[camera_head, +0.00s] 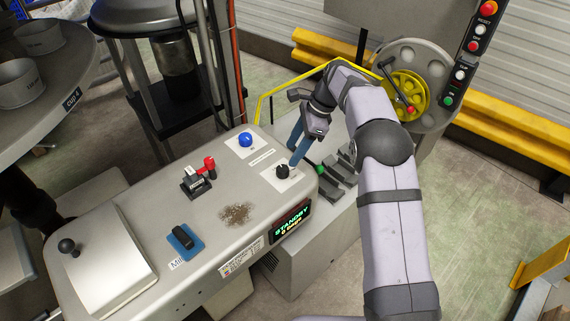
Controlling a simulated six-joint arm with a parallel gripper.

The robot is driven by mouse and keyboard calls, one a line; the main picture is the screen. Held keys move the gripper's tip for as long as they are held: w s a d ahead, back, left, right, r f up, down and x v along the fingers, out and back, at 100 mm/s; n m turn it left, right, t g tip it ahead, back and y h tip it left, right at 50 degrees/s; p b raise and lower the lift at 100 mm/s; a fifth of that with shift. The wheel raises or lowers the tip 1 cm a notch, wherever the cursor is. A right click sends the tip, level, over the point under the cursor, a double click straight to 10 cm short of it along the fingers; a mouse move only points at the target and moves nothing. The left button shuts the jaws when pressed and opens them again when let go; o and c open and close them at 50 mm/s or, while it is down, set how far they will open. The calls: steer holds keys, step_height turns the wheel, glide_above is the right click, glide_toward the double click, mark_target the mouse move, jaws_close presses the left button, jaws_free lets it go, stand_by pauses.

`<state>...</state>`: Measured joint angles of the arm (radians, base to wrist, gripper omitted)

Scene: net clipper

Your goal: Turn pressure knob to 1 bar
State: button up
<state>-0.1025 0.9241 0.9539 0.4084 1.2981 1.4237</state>
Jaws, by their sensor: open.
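A small black knob (282,171) sits on a white label plate near the right end of the grey control panel (222,190). It looks like the pressure knob, but the label is too small to read. My gripper (293,155) has blue fingers and is open. It points down just above and right of the black knob, with the fingertips close to it. I cannot tell whether a finger touches the knob. A display (290,222) on the panel's front edge reads STANDBY with a second line that I cannot read surely.
A blue button (246,139) is behind the knob. A yellow handwheel (404,94) stands behind my arm.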

mark_target(283, 168)
steer(key=shift+a+f, duration=0.1)
steer(key=shift+p+x, duration=1.45)
steer(key=shift+x, duration=2.1)
steer(key=c, duration=1)
